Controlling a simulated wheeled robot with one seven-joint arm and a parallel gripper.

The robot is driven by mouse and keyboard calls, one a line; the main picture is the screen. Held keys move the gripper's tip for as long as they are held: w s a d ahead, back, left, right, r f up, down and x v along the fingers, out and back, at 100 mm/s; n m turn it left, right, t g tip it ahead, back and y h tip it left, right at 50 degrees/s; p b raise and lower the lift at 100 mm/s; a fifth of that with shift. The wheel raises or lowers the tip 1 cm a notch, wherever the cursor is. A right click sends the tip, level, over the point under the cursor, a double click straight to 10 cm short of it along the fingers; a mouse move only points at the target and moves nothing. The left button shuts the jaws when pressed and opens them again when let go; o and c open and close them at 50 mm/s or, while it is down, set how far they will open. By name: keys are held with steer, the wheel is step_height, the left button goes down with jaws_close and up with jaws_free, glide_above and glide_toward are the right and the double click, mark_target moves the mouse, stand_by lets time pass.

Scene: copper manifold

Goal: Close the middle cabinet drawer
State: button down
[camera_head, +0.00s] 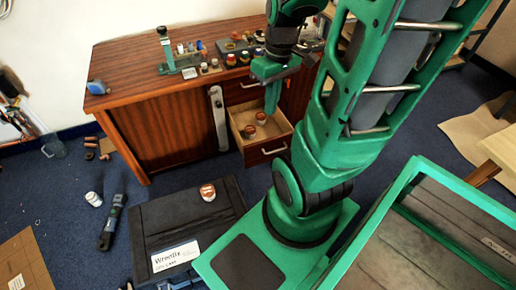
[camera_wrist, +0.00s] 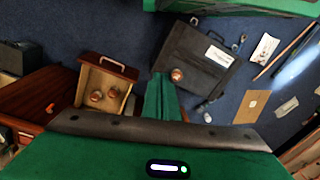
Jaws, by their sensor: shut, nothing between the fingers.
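The wooden cabinet (camera_head: 165,130) stands against the wall. One of its drawers (camera_head: 281,143) is pulled out, below a shut drawer front (camera_head: 240,92). The open drawer has a pale inside, a reddish-brown front and a metal bar handle, and holds two jars with reddish-brown lids (camera_head: 249,131). My gripper (camera_head: 271,108) points down, shut and empty, over or near the drawer's back part in the head view. In the wrist view the shut green fingers (camera_wrist: 161,77) show to the right of the open drawer (camera_wrist: 90,75), apart from it in the picture. Their height is unclear.
The cabinet top holds several small jars and a green stand (camera_head: 168,55). A dark case (camera_head: 150,222) with a lidded jar (camera_head: 208,192) on it lies on the blue floor in front. A flashlight-like tool (camera_head: 111,222) lies to its left.

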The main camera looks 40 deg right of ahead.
steer(key=w+d+f+n+t+y, duration=0.1)
steer(key=w+d+f+n, duration=0.2)
steer(key=w+f+n, duration=0.45)
steer(key=n+t, duration=0.6)
glide_toward(252, 150)
step_height(252, 150, down, 3)
steer(key=w+a, duration=0.1)
steer(key=w, duration=0.1)
steer(key=shift+w+d+f+m, duration=0.15)
steer(key=shift+w+m, duration=0.1)
steer(key=shift+w, duration=0.2)
